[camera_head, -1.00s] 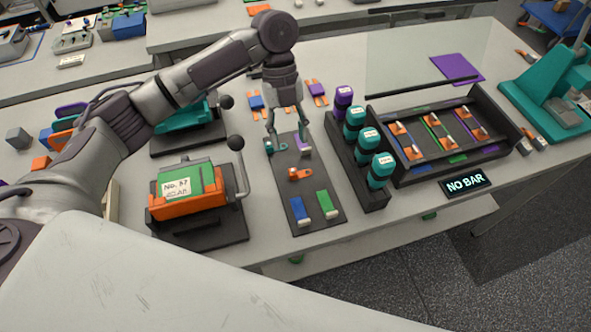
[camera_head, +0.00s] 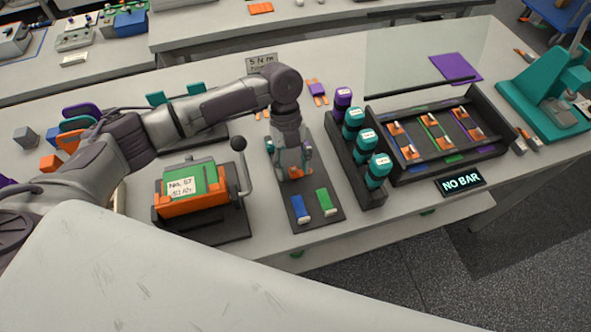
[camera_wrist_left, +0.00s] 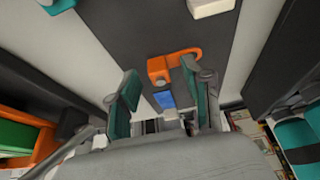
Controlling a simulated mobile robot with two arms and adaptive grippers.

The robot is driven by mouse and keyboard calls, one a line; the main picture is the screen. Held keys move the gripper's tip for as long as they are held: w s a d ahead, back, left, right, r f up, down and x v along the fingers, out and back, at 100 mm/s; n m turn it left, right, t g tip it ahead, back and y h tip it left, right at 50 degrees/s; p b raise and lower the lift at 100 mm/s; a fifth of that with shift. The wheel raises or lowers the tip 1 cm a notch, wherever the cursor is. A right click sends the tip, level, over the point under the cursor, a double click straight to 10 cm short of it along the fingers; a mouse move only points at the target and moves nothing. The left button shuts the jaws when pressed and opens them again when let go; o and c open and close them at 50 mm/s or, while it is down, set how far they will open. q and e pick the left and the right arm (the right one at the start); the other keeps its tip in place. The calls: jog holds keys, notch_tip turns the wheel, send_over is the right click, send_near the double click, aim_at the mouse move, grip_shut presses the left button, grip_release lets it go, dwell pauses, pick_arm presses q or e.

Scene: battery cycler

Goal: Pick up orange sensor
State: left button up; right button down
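The orange sensor (camera_head: 298,173) lies on the dark mat (camera_head: 331,212) and is partly hidden by my left gripper (camera_head: 294,174), which reaches down over it. In the left wrist view, the orange sensor (camera_wrist_left: 160,70) shows as a block with a hooked arm to its right. My left gripper (camera_wrist_left: 161,92) is open there, its two teal-padded fingers apart and nothing held between them. The sensor appears just beyond the fingertips; whether they touch it I cannot tell. My right gripper is not in view.
A blue piece (camera_head: 300,206) and a green piece (camera_head: 323,202) lie at the mat's near end. An orange-green device with a lever (camera_head: 193,200) stands on the left.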

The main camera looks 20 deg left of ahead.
pick_arm(q)
jog(key=c, duration=0.8)
jog(key=shift+r, duration=0.1)
jog(key=shift+c, duration=0.2)
